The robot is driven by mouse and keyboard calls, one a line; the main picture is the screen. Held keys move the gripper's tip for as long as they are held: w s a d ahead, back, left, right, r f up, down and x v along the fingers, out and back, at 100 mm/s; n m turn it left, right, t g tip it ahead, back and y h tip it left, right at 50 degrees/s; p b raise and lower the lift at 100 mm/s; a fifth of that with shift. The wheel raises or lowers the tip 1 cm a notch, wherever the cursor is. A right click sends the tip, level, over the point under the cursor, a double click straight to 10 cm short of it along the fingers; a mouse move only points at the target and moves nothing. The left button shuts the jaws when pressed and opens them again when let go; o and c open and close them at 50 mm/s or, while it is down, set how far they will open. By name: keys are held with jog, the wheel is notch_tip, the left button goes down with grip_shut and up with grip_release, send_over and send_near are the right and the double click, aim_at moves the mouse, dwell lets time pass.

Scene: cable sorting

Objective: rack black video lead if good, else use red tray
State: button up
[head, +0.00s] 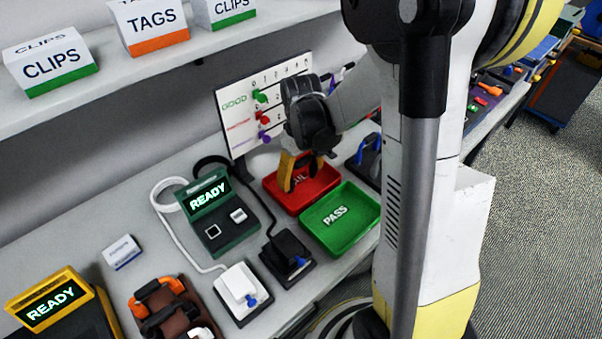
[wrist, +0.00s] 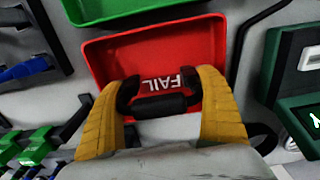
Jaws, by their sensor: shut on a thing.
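My gripper (head: 300,172) hangs over the red tray (head: 290,200), fingers pointing down. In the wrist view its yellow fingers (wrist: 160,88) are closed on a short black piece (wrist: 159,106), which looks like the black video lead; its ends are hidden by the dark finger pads. The red tray (wrist: 112,62), marked FAIL, lies below the held piece. No other item shows inside it. The head view hides the held piece. I cannot tell whether the piece touches the tray.
The green PASS tray (head: 364,204) adjoins the red one. A green tester (head: 215,215) reading READY, with white and black cables, stands left. A black block (head: 287,256) with a blue part sits in front. A tally board (head: 238,125) with coloured clips stands behind. A holder with blue (head: 368,145) is right.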

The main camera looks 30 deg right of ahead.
aim_at(301, 158)
jog(key=shift+f, duration=0.1)
jog(key=o, duration=1.1)
jog(key=shift+o, duration=0.2)
jog(key=shift+r+p, duration=3)
jog(key=shift+r, duration=1.05)
